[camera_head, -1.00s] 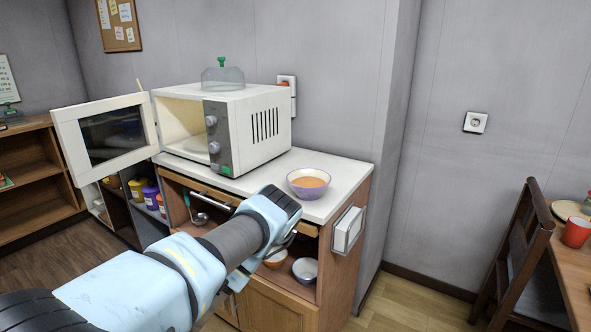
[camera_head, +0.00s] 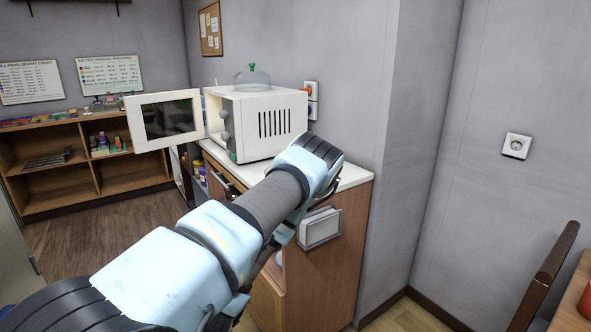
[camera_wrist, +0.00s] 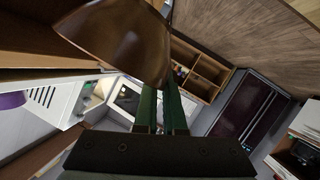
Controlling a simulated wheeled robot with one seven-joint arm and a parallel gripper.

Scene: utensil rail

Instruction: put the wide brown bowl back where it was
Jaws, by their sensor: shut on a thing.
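The wide brown bowl (camera_wrist: 118,38) shows large at the top of the wrist view, tilted, with part of it beyond the picture edge. My gripper (camera_wrist: 160,92) is shut on it, its two green fingers reaching up to the bowl's edge. In the head view my arm's wrist covers the gripper and the bowl, so neither shows there.
A white microwave (camera_head: 256,122) with its door (camera_head: 165,118) swung open stands on the white counter (camera_head: 352,176). A clear dome with a green knob (camera_head: 252,77) sits on top. A low wooden shelf (camera_head: 30,150) stands at the back left. A chair (camera_head: 547,275) is at the right.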

